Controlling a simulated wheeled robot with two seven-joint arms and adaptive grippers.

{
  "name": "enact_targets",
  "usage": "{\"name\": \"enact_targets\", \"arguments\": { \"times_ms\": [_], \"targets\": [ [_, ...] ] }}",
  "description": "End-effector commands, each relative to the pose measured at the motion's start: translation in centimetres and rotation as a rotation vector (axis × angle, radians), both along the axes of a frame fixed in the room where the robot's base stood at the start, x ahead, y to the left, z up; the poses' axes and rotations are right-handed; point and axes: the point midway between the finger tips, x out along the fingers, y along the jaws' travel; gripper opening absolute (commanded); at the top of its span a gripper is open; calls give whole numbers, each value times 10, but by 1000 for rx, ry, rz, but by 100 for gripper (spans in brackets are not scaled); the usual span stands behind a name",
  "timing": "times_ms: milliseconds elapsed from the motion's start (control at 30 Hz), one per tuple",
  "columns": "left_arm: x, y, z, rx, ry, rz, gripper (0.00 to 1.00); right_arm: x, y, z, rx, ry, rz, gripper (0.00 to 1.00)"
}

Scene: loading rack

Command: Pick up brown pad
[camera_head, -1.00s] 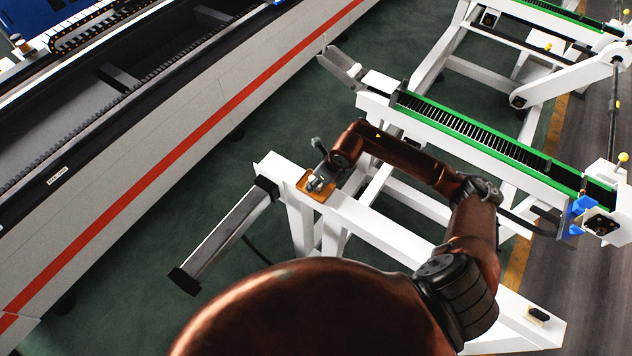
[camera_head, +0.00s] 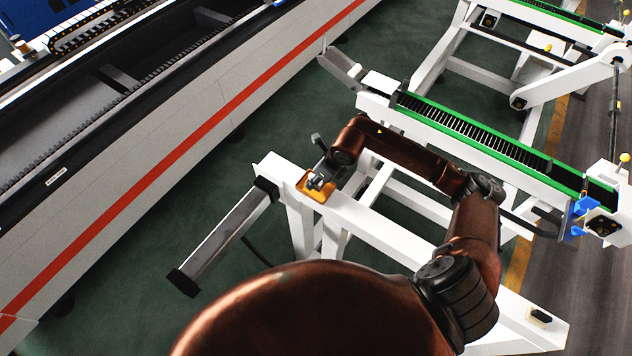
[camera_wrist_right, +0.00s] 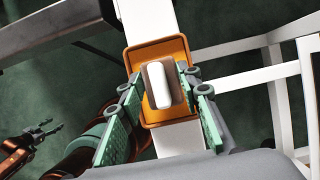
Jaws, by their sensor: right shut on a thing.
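The brown pad (camera_wrist_right: 176,92) shows in the right wrist view, with a white bar (camera_wrist_right: 163,85) along its top. It is at an orange tray (camera_wrist_right: 136,62) that sits on a white beam. My right gripper (camera_wrist_right: 164,80) has its green-lined fingers on both sides of the pad and is shut on it. In the head view my right gripper (camera_head: 320,178) is over the same orange tray (camera_head: 313,194), and the pad is hard to make out there. My left gripper (camera_wrist_right: 44,131) shows only at the left of the right wrist view, with its fingers apart and empty.
The white frame's beam (camera_head: 385,232) runs under my right arm. A grey bar (camera_head: 225,238) juts out to the lower left of the tray. A green-edged roller rail (camera_head: 475,132) lies behind my arm. A long machine with a red stripe (camera_head: 190,138) stands at left.

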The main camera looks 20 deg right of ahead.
Motion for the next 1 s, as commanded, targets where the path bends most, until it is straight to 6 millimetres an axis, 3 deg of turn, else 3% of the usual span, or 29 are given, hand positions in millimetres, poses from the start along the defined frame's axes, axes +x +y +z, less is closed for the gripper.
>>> {"name": "enact_targets", "arguments": {
  "times_ms": [100,433,700,1000],
  "targets": [
    [0,0,-16,0,0,0,49,2,-1,15,-3,-7,2,8],
    [0,0,-39,0,1,0,49,-55,-2,76,-6,-5,2,8],
    [-2,0,-58,0,3,0,49,-108,-2,99,-4,-2,1,8],
    [-2,0,-65,1,4,0,49,-137,-1,113,-2,0,1,8]
  ]
}}
